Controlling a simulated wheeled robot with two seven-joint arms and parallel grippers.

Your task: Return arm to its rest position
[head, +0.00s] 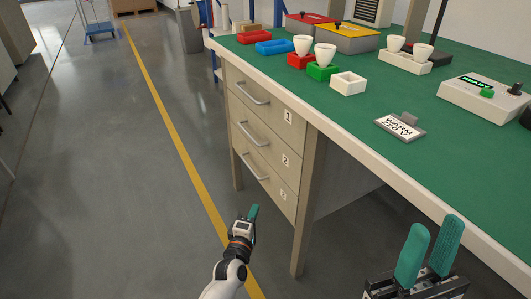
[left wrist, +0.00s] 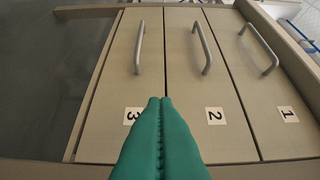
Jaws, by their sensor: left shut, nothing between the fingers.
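My left gripper (head: 254,211) has teal fingers and hangs low in front of the bench's drawers, apart from them, in the head view. In the left wrist view its two fingers (left wrist: 160,102) are pressed together with nothing between them, pointing toward the drawer fronts. My right gripper (head: 436,232) shows at the lower right of the head view, beside the bench's front edge. Its two teal fingers stand apart, with nothing visible between them.
Drawers 1 (head: 258,105), 2 (head: 262,147) and 3 (head: 262,177) look shut. Floor left of the bench is clear.

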